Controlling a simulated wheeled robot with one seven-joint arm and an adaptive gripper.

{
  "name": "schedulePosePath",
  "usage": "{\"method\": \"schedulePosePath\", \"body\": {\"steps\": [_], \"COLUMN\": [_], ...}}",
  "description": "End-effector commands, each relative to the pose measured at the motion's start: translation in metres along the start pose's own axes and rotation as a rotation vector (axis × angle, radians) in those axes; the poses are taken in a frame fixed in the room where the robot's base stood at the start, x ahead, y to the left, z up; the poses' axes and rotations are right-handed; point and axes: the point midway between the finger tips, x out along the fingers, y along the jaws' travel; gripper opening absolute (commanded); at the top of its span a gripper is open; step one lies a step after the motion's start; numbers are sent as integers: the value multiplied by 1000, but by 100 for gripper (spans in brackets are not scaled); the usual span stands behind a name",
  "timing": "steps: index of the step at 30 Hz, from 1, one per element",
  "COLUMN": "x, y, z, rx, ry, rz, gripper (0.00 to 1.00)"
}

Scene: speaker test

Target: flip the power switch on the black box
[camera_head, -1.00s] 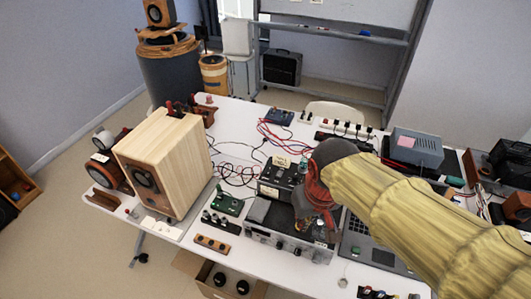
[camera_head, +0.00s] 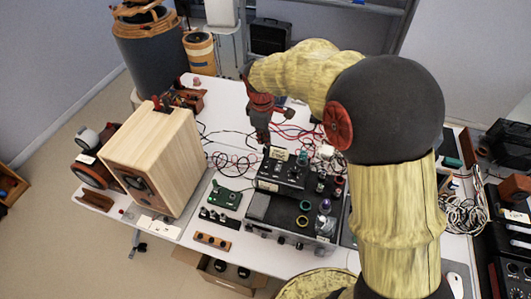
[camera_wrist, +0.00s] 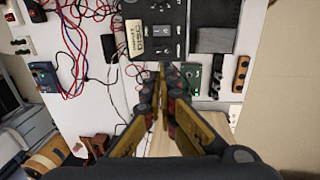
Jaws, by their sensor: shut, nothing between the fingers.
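The black box (camera_head: 282,170) sits on a larger dark unit in the middle of the table. It has a pale label at its back edge and small switches on its top. In the wrist view the black box (camera_wrist: 173,50) is at the top, with its label (camera_wrist: 134,37) and rocker-like switches (camera_wrist: 163,31). My gripper (camera_head: 266,142) is shut and empty, with its tips near the box's labelled back edge. In the wrist view its tips (camera_wrist: 163,69) show just below the box. I cannot tell if they touch it.
A wooden speaker (camera_head: 155,160) stands left of the box. A green circuit board (camera_head: 224,197) lies between them. Red and black cables (camera_head: 232,160) run behind the box. The larger unit (camera_head: 262,228) has several knobs and rings on its top.

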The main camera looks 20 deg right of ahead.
Motion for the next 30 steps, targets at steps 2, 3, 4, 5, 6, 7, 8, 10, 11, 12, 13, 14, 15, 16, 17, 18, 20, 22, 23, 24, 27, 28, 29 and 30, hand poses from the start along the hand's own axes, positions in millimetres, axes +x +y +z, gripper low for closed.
{"method": "schedulePosePath", "body": {"steps": [2,3,4,5,6,7,8,10,11,12,13,14,15,16,17,18,20,22,23,24,27,28,29,30], "x": [8,12,16,21,28,33,39,54,60,67,73,79,87,93,98,104,114,123,126,130,136,137,138,139], "y": [-1,-1,-2,-2,-2,-2,-2,-2,-2,-2,-2,-2,-2,-2,-2,-1,-2,-2,-2,-2,-1,-1,-1,-1], "z": [1,1,1,1,1,1,1,2,2,1,1,1,1,1,1,1,1,1,1,1,1,1,1,1], "rx": [-5,-4,-4,-3,-3,-3,-2,-2,-2,-2,-2,-2,-2,-2,-2,-2,-2,-1,-1,-1,-1,-1,-1,-1], "ry": [-3,-3,-4,-4,-4,-4,-4,-5,-5,-4,-4,-4,-4,-4,-4,-3,-3,-2,-2,-3,-2,-2,-1,-1], "rz": [-3,-4,-5,-5,-5,-5,-5,-6,-6,-4,-4,-4,-4,-5,-4,-3,-4,-3,-3,-3,-3,-2,-2,-2], "gripper": [0,0,0,0,0,0,0,0,0,0,0,0,0,0,0,0,0,0,0,0,0,0,0,0]}}
